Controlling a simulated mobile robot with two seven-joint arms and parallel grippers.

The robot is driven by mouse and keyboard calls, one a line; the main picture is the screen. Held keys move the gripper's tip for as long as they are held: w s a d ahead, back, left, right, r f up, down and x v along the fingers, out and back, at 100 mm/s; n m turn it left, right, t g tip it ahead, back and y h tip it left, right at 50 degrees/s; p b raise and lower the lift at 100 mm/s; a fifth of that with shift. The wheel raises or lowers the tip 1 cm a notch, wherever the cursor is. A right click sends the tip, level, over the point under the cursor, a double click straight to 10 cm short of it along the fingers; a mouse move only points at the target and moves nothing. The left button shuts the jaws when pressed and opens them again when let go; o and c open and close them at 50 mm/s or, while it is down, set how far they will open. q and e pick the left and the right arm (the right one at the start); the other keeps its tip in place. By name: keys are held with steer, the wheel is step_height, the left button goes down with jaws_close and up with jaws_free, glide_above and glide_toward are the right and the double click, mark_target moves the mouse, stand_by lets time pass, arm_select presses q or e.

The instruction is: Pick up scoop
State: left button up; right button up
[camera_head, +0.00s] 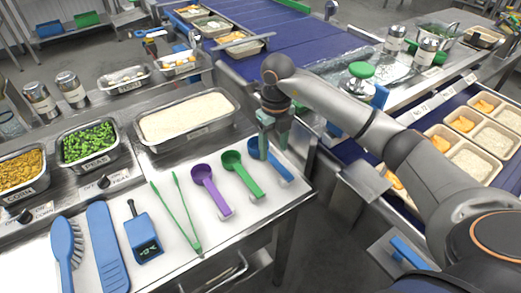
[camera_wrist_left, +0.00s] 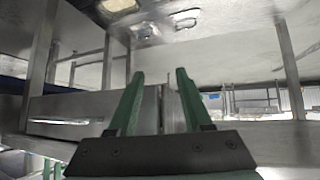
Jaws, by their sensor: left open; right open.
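Three scoops lie on the white board at the table's right end: a purple scoop (camera_head: 212,187), a green scoop (camera_head: 243,176) and a blue scoop (camera_head: 279,170). My right gripper (camera_head: 273,146) points down over the blue scoop, its fingers around or just above the part near the bowl. It is open; the view does not show whether it touches the scoop. My left gripper (camera_wrist_left: 160,74) shows only in the left wrist view, open with nothing between its green fingers and no scoop near it.
Green tongs (camera_head: 184,222), a blue thermometer (camera_head: 143,238) and a blue brush (camera_head: 67,250) lie left of the scoops. A rice pan (camera_head: 149,143) stands behind them. The blue conveyor (camera_head: 283,38) runs behind, with filled trays (camera_head: 461,134) at right.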

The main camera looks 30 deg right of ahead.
mark_target(274, 160)
steer(key=f, duration=0.5)
steer(key=shift+w+d+f+p, duration=0.15)
steer(key=shift+w+d+p, duration=0.2)
steer(key=shift+p, duration=0.05)
jaws_close()
